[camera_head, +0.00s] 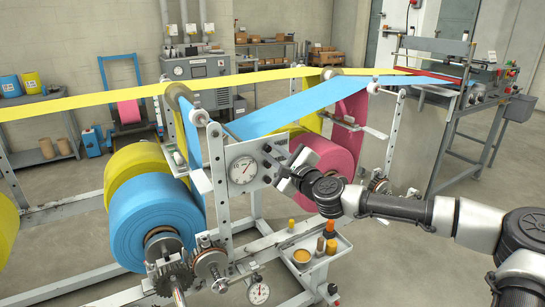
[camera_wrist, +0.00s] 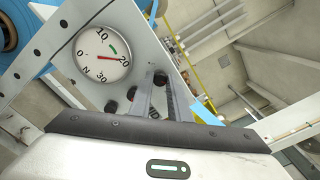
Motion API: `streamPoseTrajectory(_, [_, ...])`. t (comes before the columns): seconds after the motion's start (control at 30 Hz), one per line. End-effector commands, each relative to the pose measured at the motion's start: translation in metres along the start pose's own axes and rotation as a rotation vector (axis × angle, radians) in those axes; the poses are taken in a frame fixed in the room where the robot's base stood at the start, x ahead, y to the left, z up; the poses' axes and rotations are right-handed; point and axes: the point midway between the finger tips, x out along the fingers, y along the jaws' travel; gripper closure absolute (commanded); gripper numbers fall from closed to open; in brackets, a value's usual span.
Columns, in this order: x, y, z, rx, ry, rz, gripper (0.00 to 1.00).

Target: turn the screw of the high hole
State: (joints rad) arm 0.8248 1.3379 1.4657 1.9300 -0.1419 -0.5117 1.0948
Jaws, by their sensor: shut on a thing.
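A white upright plate (camera_head: 244,196) carries a round dial gauge (camera_head: 243,170) with a column of dark screw knobs to its right. The plate fills the left of the wrist view, where the gauge (camera_wrist: 103,53) reads near 20. The high screw (camera_wrist: 160,77) is the topmost knob, going by the gauge's upright. My gripper (camera_wrist: 160,84) has its two fingers around this screw and is shut on it. The middle knob (camera_wrist: 132,93) and the low knob (camera_wrist: 110,107) are free beside the fingers. In the head view my gripper (camera_head: 290,168) is at the plate's right side.
Blue film (camera_head: 290,109) and yellow film (camera_head: 80,97) run above the plate. A blue roll (camera_head: 150,214) and a pink roll (camera_head: 325,155) flank it. A small tray (camera_head: 335,252) with bottles and a cup stands below my arm. A second gauge (camera_head: 258,293) hangs low in front.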

Motion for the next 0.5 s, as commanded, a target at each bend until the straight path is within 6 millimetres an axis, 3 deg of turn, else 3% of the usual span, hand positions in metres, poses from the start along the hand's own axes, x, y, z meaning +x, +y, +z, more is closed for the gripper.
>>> streamPoseTrajectory(0.5, [-0.0001, 0.0016, -0.0018, -0.493, 0.001, 0.002, 1.00])
